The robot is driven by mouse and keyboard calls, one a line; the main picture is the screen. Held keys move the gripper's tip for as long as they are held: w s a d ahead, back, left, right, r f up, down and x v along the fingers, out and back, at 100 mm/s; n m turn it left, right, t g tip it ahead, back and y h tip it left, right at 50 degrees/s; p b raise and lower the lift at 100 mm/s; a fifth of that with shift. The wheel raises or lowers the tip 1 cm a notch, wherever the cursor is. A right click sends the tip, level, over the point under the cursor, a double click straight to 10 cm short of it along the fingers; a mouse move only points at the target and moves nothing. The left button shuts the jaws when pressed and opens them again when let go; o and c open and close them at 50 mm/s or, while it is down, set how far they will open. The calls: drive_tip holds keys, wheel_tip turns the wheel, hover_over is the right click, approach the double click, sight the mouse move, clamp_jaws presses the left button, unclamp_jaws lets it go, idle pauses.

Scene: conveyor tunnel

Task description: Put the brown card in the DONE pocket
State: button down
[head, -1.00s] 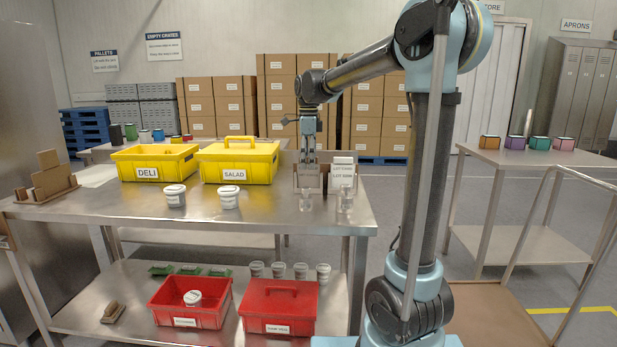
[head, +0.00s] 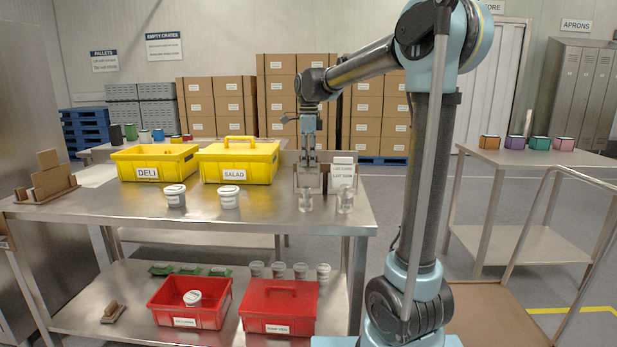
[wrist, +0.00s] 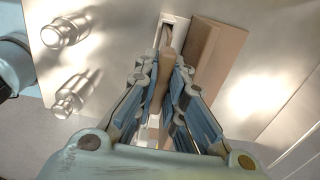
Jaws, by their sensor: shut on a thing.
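My gripper (head: 309,160) hangs over the right part of the steel table, pointing down at a small holder (head: 324,181) with brown sides. In the wrist view my gripper (wrist: 163,85) is shut on the brown card (wrist: 160,78), a thin brown piece seen nearly edge-on between the fingers. A narrow pale-rimmed slot (wrist: 182,21) lies at the card's far end; I cannot tell how far the card is inside it. A brown block (wrist: 214,60) stands just right of the fingers. White cards with lot print (head: 343,172) stand at the holder's right. No DONE label is readable.
Two clear jars (head: 345,201) stand in front of the holder. Yellow DELI (head: 147,174) and SALAD (head: 234,175) bins and two lidded tubs (head: 228,197) are to the left. A wooden rack with brown cards (head: 50,181) is at the far left. The table's front middle is clear.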

drive_tip(key=shift+r, duration=1.1)
drive_tip(key=shift+r, duration=0.2)
drive_tip(key=shift+r, duration=3.15)
drive_tip(key=shift+a, duration=0.1)
